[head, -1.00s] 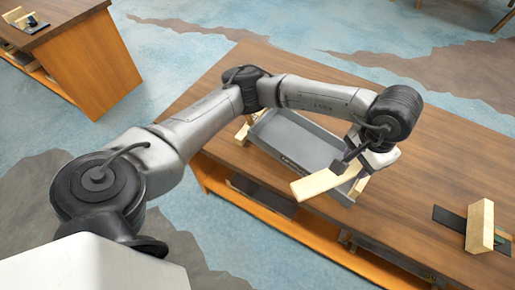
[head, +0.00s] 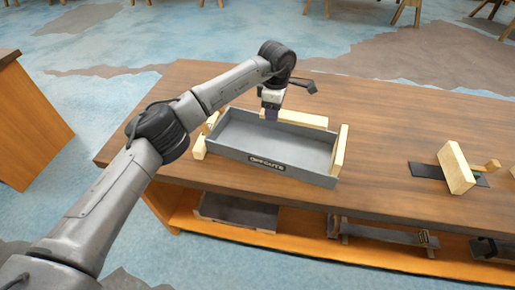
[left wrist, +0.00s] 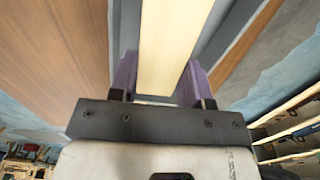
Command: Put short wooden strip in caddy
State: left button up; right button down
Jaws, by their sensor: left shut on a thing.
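My left gripper (head: 271,113) is over the back left part of the grey caddy (head: 225,147), whose front label seems to read "OFFCUTS". In the left wrist view the gripper (left wrist: 158,85) is shut on a pale wooden strip (left wrist: 166,45), which runs away between its purple fingers. Grey surfaces show on both sides of the strip there. In the head view a pale wooden piece (head: 302,119) lies along the caddy's back side by the gripper; I cannot tell whether it is the held strip. My right gripper is not in view.
Pale wood pieces stand at the caddy's right end (head: 340,150) and left end (head: 199,147). An upright wooden block (head: 456,168) stands by a dark mat (head: 425,170) at the right. The tabletop (head: 385,125) between is clear. A shelf below holds a dark tray (head: 235,211).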

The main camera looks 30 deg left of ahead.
pick_arm(q)
jog(key=b, duration=0.4)
send_over(237, 136)
jog(key=d, duration=0.1)
jog(key=shift+n, duration=0.4)
jog(key=f, duration=0.7)
jog(key=shift+w+d, duration=0.15)
jog(key=shift+w, duration=0.15)
jog(key=shift+s+a+f, duration=0.25)
jog(key=shift+a, duration=0.35)
notch_tip(237, 136, down, 4)
jog(key=b, duration=0.2)
jog(key=shift+b, duration=0.35)
jog(key=o, duration=0.9)
jog(key=shift+f, duration=0.1)
jog(key=shift+o, duration=0.2)
